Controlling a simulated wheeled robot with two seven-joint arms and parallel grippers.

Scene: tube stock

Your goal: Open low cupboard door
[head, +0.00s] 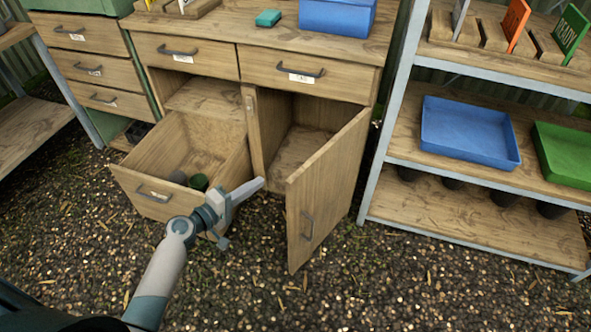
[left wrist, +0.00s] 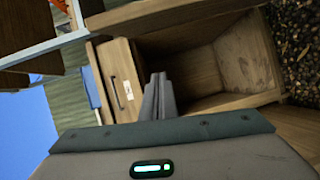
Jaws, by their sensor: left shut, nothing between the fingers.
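The low cupboard door (head: 330,190) is wooden with a dark bar handle (head: 307,227). It stands swung well open towards me, hinged on the right, and shows the empty cupboard inside (head: 300,145). My left gripper (head: 255,187) is shut and empty, in front of the cupboard opening, left of the door and apart from its handle. In the left wrist view its closed fingers (left wrist: 158,97) point towards the open cupboard inside (left wrist: 190,70). My right gripper is not in view.
Left of the cupboard a deep drawer (head: 150,205) is pulled out, with small dark and green pots in it. Shut drawers (head: 310,72) sit above. A metal-framed shelf with a blue tray (head: 468,133) and a green tray (head: 565,153) stands right. Gravel ground in front is open.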

